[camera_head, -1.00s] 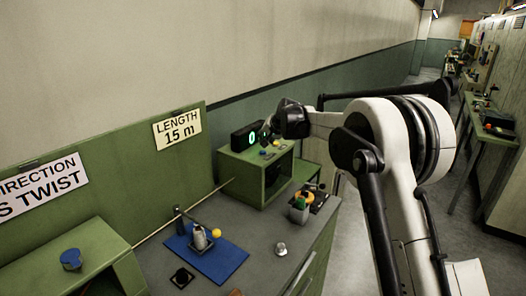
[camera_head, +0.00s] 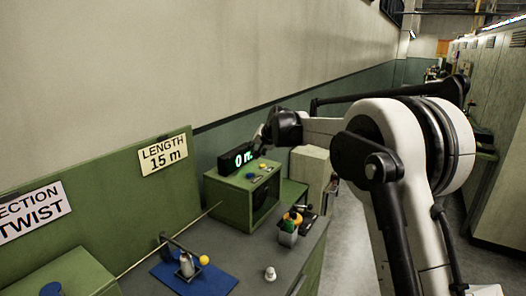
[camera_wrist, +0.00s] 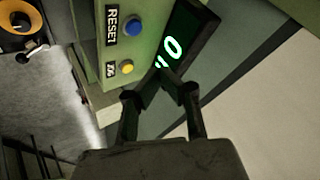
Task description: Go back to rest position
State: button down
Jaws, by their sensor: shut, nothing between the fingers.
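My gripper (camera_wrist: 160,82) is shut and empty, its two fingers meeting at the tips in the wrist view. In that view it hangs over the edge of the green box, in front of the dark display (camera_wrist: 188,35) with green lit digits. A blue button (camera_wrist: 134,26) marked RESET and a yellow button (camera_wrist: 126,67) are on the box just left of the fingers. In the head view my gripper (camera_head: 262,135) is near the display (camera_head: 237,159) above the green box (camera_head: 232,203); its fingers are small and dark there.
The grey bench holds a blue mat (camera_head: 215,279) with a metal fixture and a yellow ball, a small white knob (camera_head: 270,274), and a holder with orange and green items (camera_head: 289,229). A green panel stands behind. Open floor lies to the right of the bench.

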jog(key=s+d+r+h+b, duration=0.15)
jog(key=s+d, duration=0.35)
jog(key=s, duration=0.5)
jog(key=s+d+r+n+b, duration=0.1)
jog(key=s+d+r, duration=0.1)
jog(key=s+d, duration=0.55)
jog(key=s+d+r+h+b, duration=0.1)
jog(key=s+d+r, duration=0.15)
jog(key=s, duration=0.85)
jog(key=s+d+f+b, duration=0.1)
jog(key=s+d+f, duration=0.2)
jog(key=s, duration=0.6)
jog(key=s+d+f+h+b, duration=0.1)
jog(key=s+d+f, duration=0.3)
jog(key=s+f, duration=0.3)
jog(key=s+d+f+h+b, duration=0.1)
jog(key=s+d+f, duration=0.2)
jog(key=s, duration=1)
notch_tip(320, 180, down, 3)
jog(key=shift+d+r+n, duration=0.15)
jog(key=shift+d+n, duration=0.15)
jog(key=shift+n, duration=0.1)
